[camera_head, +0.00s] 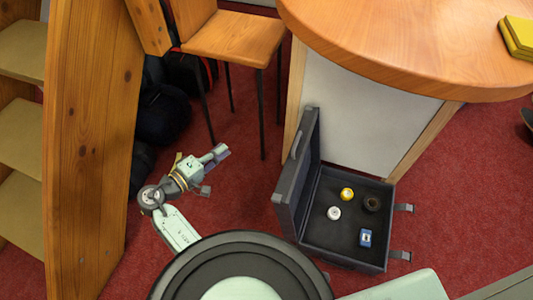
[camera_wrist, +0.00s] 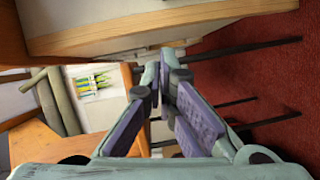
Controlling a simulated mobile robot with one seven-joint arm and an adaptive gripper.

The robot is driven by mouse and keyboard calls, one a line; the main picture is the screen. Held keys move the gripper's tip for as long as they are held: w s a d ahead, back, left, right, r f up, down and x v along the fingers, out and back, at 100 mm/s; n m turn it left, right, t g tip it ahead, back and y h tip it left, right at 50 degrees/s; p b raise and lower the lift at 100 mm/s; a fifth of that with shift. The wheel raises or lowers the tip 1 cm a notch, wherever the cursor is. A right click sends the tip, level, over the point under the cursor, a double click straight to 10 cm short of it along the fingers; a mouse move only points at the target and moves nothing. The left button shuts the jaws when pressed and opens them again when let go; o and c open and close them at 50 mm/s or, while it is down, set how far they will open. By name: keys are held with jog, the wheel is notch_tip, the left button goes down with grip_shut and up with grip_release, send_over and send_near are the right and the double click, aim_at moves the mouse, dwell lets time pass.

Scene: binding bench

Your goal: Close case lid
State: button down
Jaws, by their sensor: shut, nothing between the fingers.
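A dark grey case (camera_head: 345,255) lies open on the red carpet at the foot of the round table. Its lid (camera_head: 302,175) stands about upright along the case's left side, with a handle on its outer face. Two latches (camera_head: 402,255) stick out from the base's right side. Inside lie a yellow roll (camera_head: 347,194), a white roll (camera_head: 334,213), a dark roll (camera_head: 371,203) and a small blue item (camera_head: 365,238). My gripper (camera_head: 219,152) is left of the lid, apart from it, shut and empty. Its purple-padded fingers (camera_wrist: 165,98) show in the wrist view; the case does not.
The round wooden table (camera_head: 400,45) stands behind the case. A wooden chair (camera_head: 235,40) with thin dark legs is behind my gripper. A wooden shelf (camera_head: 90,140) and dark bags (camera_head: 163,110) are at the left. Open carpet (camera_head: 245,195) lies between my gripper and the lid.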

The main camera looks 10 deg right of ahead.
jog(key=s+d+f+g+h, duration=0.2)
jog(key=s+d+g+h, duration=0.1)
jog(key=s+d, duration=0.25)
jog(key=s+p+x, duration=0.1)
jog(key=p+x, duration=0.1)
jog(key=x, duration=1)
jog(key=shift+s+d+m+p, duration=0.3)
jog(key=shift+d+m+p, duration=0.1)
jog(key=shift+d, duration=0.1)
jog(key=shift+f, duration=0.1)
jog(key=shift+d, duration=0.1)
